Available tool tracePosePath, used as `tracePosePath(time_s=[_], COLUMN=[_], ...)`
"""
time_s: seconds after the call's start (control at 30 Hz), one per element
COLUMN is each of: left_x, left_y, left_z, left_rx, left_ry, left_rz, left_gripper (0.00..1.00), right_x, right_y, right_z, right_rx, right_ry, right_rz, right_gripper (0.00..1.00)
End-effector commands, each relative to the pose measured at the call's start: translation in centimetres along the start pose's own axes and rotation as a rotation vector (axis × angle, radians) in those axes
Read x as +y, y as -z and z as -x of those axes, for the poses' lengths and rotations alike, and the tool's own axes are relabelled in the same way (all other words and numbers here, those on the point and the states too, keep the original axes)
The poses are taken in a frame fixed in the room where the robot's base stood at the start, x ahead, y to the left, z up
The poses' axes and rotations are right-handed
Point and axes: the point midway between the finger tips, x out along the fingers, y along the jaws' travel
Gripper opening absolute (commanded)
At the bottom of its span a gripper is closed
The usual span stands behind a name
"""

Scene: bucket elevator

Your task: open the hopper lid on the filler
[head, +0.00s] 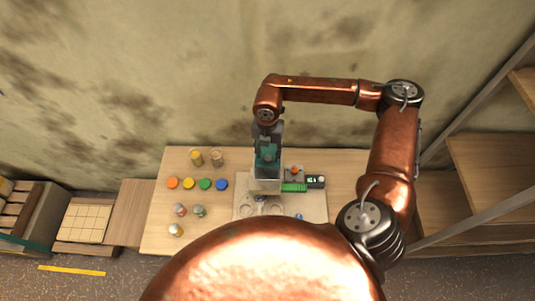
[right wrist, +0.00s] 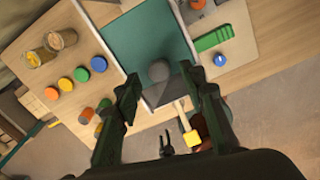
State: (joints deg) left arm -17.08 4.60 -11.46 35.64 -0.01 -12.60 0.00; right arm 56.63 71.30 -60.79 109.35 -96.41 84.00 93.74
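The filler (head: 265,184) is a light grey box with a teal top at the middle of the table, partly hidden under my right arm. In the right wrist view a flat teal panel (right wrist: 150,38), which looks like the hopper lid, lies between light grey edges. A grey pointed piece (right wrist: 160,71) stands at the panel's near end. My right gripper (right wrist: 164,98) is open, its dark fingers apart on either side of that piece. I cannot tell whether they touch anything. In the head view the right gripper (head: 267,150) is above the filler. My left gripper is not in view.
Orange, yellow, green and blue discs (head: 205,184) and two filled jars (head: 216,157) are on the table's left. Several small capped containers (head: 180,209) stand nearer. A green block (head: 293,187) and a device with a display (head: 315,181) are right of the filler. Shelves (head: 490,165) stand at right.

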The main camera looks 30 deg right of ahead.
Motion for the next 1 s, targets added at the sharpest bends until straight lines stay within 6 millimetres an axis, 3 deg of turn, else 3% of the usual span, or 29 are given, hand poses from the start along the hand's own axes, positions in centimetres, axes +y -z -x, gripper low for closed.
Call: tracePosePath(time_s=[0.2, 0.47, 1.0], left_x=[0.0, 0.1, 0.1], left_y=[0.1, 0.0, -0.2], left_z=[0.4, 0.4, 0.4], left_rx=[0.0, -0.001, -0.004], left_ry=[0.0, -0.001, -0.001], left_rz=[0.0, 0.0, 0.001], left_gripper=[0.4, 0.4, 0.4], right_x=[0.0, 0.0, 0.0], right_y=[0.0, 0.0, 0.0], right_z=[-1.6, -1.8, -1.8], right_rx=[0.001, 0.0, 0.0], right_ry=[0.0, -0.001, -0.001], right_rz=[0.0, 0.0, -0.001], right_gripper=[0.38, 0.38, 0.01])
